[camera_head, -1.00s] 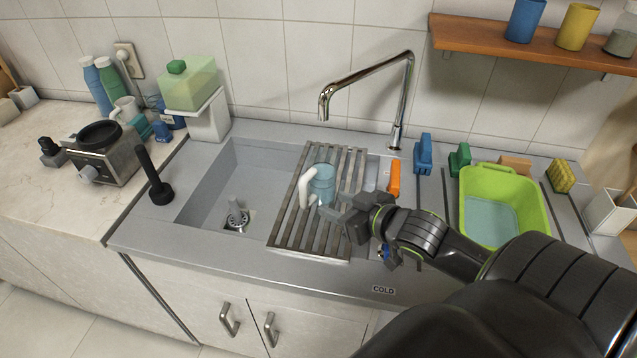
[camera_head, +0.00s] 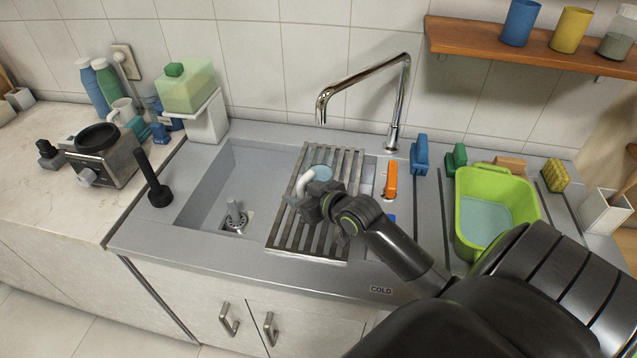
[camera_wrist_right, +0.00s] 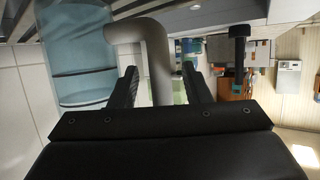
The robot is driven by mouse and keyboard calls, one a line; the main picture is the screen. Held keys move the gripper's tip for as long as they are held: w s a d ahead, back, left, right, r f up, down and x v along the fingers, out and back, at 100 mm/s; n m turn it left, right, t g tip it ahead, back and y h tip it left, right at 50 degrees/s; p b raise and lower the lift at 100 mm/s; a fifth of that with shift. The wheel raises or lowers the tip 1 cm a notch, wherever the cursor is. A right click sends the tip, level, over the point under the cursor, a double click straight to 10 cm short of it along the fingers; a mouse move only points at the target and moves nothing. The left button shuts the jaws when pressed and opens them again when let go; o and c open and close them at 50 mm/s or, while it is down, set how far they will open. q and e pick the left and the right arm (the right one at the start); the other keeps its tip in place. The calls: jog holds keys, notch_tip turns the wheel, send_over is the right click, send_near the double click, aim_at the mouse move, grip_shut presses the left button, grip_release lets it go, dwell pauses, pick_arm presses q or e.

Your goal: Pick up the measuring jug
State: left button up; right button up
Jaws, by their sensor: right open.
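The measuring jug (camera_head: 322,173) is clear blue with a thick pale handle (camera_head: 304,182) on its left side. It stands on the slatted rack over the sink, partly hidden behind my right gripper. My right gripper (camera_head: 303,205) is at the near side of the handle. In the right wrist view, the jug (camera_wrist_right: 80,60) fills the upper left and its bent handle (camera_wrist_right: 157,60) runs between the two open fingers. The fingers look apart from the handle, with gaps on both sides. My left gripper is not in view.
The slatted rack (camera_head: 287,232) covers the sink's right part. The tap (camera_head: 404,85) rises behind it. An orange block (camera_head: 391,179), a blue brush (camera_head: 419,153) and a green basin (camera_head: 463,240) stand to the right. The open sink basin (camera_head: 205,195) lies to the left.

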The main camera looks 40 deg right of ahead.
jog(key=shift+w+a+f, duration=0.1)
jog(key=shift+w+f, duration=0.2)
jog(key=shift+w, duration=0.35)
grip_shut()
jog(key=shift+r, duration=0.1)
